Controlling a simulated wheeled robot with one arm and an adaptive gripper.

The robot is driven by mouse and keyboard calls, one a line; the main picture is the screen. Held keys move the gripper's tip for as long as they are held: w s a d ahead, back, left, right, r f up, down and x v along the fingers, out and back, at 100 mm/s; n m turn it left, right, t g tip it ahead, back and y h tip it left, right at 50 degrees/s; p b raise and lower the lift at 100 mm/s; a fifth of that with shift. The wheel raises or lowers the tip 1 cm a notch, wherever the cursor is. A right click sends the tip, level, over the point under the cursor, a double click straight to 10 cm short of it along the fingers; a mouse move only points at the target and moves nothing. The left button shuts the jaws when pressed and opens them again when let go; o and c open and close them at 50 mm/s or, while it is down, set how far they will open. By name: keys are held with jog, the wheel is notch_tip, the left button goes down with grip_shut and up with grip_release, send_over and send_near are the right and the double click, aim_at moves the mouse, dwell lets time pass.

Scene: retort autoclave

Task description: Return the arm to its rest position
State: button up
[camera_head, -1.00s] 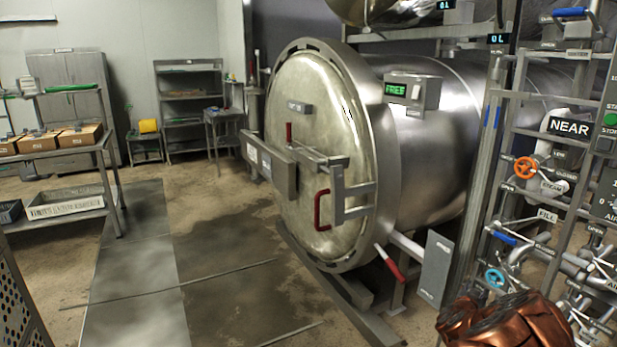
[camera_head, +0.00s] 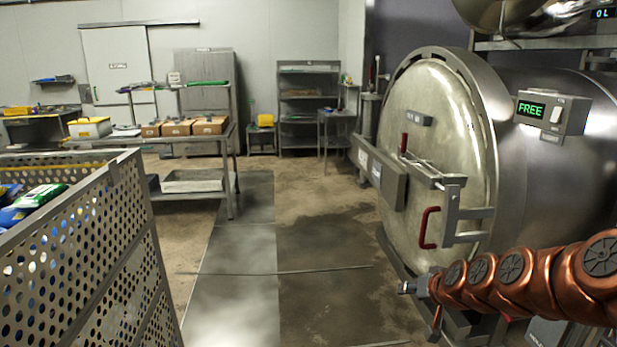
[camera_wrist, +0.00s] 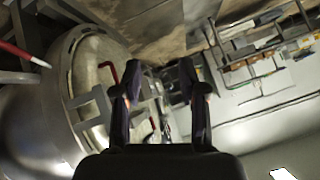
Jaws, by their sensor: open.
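My copper-coloured arm reaches in from the right edge in the head view, in front of the autoclave (camera_head: 430,150). My gripper (camera_head: 405,287) is at its left end, low and in front of the door, small in that view. In the wrist view my gripper (camera_wrist: 160,80) shows two dark fingers spread apart with nothing between them. The autoclave's round door (camera_wrist: 100,75) is shut and lies left of the fingers there. Its red handle (camera_head: 428,228) stands above and right of the gripper in the head view. The gripper appears apart from it.
A perforated metal crate (camera_head: 75,250) with packets stands close on the left. A shelf table (camera_head: 200,145) with cardboard boxes is behind it. The autoclave panel (camera_head: 550,112) reads FREE. Floor (camera_head: 235,280) between crate and autoclave is open, with thin rails across it.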

jog(key=s+a+r+n+g+p, duration=0.1)
jog(key=s+a+g, duration=0.3)
jog(key=s, duration=0.5)
jog(key=s+a+r+n+g, duration=0.1)
jog(key=s+a+n, duration=0.1)
jog(key=s+a, duration=0.5)
jog(key=s+d+g+h, duration=0.1)
jog(key=s+g, duration=0.2)
jog(key=s, duration=0.9)
jog(key=s+d+r+g+h+p, duration=0.1)
jog(key=s+d+g, duration=0.1)
jog(key=s, duration=1.1)
jog(key=shift+s+r+m+g, duration=0.2)
jog(key=shift+r+m+g, duration=0.1)
jog(key=shift+g, duration=0.2)
jog(key=shift+d, duration=0.15)
